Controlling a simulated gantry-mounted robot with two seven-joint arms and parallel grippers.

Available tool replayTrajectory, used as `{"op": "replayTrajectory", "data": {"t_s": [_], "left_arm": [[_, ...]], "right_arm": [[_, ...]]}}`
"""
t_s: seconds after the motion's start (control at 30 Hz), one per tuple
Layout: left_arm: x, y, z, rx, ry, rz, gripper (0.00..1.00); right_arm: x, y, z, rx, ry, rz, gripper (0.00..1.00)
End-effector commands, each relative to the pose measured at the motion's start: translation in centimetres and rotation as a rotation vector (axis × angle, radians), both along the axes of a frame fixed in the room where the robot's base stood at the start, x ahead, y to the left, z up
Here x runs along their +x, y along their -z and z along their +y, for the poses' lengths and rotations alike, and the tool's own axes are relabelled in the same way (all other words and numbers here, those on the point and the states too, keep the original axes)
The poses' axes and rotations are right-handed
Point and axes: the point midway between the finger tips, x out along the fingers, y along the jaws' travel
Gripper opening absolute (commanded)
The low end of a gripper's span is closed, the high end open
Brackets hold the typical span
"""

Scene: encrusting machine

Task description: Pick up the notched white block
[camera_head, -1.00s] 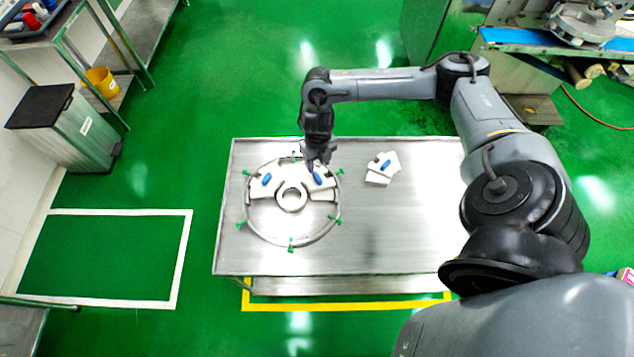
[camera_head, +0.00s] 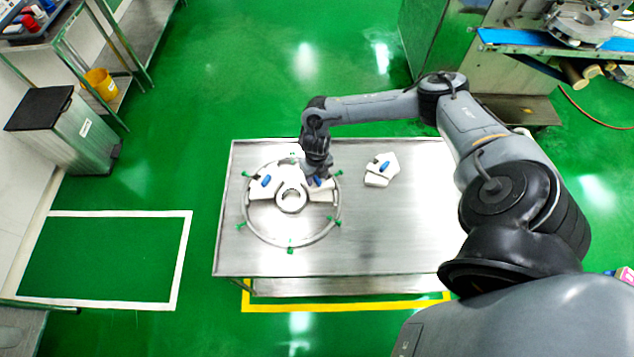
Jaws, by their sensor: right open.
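Three white blocks with blue handles are in view. One block (camera_head: 377,180) lies by itself on the steel table, right of the metal ring, with a stepped outline. A second block (camera_head: 262,191) sits in the ring's upper left. The third block (camera_head: 325,194) sits in the ring's upper right. My right gripper (camera_head: 317,179) points down over this third block, at its blue handle, and covers part of it. It is open; whether its fingers touch the handle cannot be told. My left gripper is not in view.
The metal ring (camera_head: 289,245) has green clamps around its rim and a smaller hub ring (camera_head: 291,207) inside. The steel table (camera_head: 400,240) is bare on its right and front parts. A bin (camera_head: 75,135) stands on the floor at left.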

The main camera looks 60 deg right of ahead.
Motion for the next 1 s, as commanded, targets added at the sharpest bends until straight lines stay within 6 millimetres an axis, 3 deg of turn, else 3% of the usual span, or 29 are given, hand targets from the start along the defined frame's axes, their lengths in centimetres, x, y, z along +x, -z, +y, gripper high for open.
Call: {"op": "replayTrajectory", "data": {"t_s": [0.13,0.43,1.0], "left_arm": [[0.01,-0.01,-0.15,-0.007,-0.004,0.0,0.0],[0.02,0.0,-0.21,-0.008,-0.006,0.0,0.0],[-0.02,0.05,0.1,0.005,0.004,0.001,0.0]], "right_arm": [[-0.01,0.0,0.01,0.0,0.0,0.0,0.45],[-0.01,-0.02,0.01,0.0,0.0,0.0,0.0],[-0.01,-0.04,0.01,0.0,0.0,0.0,0.0]]}}
